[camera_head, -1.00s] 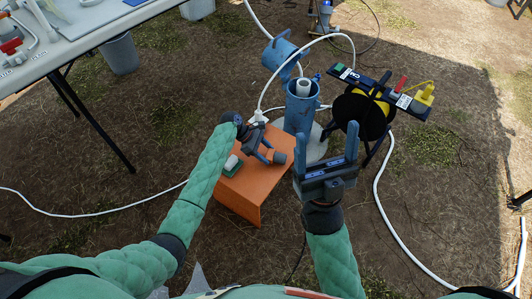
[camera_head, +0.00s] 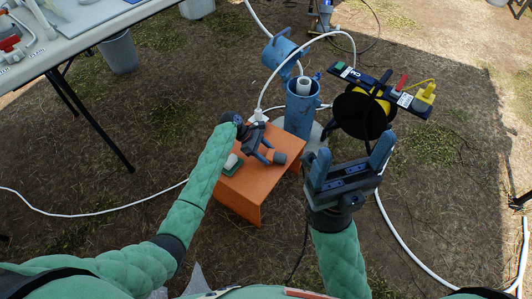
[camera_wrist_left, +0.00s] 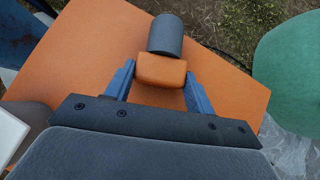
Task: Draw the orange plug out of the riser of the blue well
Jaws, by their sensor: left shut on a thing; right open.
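The blue well (camera_head: 299,112) is an upright blue casing with its lid (camera_head: 279,51) swung open to the left. The white riser (camera_head: 303,86) stands inside it, and its top shows no orange. My left gripper (camera_head: 266,153) is over the orange stand (camera_head: 240,203), left of the well. In the left wrist view its fingers are shut on the orange block of the plug (camera_wrist_left: 161,69), with a grey cylinder (camera_wrist_left: 166,35) at the far end. I cannot tell whether the plug touches the stand. My right gripper (camera_head: 353,153) is open and empty, in front of the reel.
A black cable reel (camera_head: 361,114) with a yellow tag stands right of the well. A small green and white item (camera_head: 232,165) lies on the stand's left. A white hose (camera_head: 394,235) runs along the right ground. A grey table (camera_head: 75,40) is at upper left.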

